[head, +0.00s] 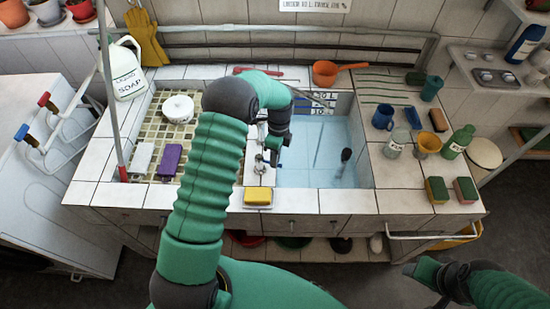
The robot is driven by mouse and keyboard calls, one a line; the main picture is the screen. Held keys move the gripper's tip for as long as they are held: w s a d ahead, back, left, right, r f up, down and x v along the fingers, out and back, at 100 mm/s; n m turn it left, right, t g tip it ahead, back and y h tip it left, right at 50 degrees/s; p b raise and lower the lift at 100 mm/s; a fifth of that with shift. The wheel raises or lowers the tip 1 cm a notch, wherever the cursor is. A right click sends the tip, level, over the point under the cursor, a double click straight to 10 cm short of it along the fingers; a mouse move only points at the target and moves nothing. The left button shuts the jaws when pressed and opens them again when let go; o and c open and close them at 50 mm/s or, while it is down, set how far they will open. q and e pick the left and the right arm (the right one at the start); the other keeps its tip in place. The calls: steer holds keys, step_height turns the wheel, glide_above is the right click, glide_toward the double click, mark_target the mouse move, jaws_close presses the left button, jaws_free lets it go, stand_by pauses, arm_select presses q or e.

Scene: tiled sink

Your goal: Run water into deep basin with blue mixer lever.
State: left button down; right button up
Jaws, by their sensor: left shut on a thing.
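The deep basin (362,165) is right of centre, with pale blue inside and litre marks on its back wall. A dark upright object (346,155) stands in it. My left gripper (272,152) points down at the metal tap fitting (259,166) on the divider left of this basin. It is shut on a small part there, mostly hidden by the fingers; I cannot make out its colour. A blue-ended lever (22,132) and a red-ended lever (43,99) show at far left, away from both grippers. My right gripper (412,268) is low at right, its jaws unclear.
A shallow tiled basin (152,122) holds a white pot, a purple block and a white block. A yellow sponge (258,195) lies on the front ledge. Cups and bottles crowd the right counter, with two sponges at its front. An orange pan (326,73) stands behind the deep basin.

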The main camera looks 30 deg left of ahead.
arm_select(q)
steer(key=shift+w+d, duration=0.15)
steer(key=w+n, duration=0.1)
steer(key=n, duration=0.1)
steer(key=a+n, duration=0.1)
steer(key=shift+w+n+h, duration=0.4)
steer(key=c, duration=1.8)
jaws_free()
steer(key=o, duration=0.3)
steer(key=shift+o, duration=0.2)
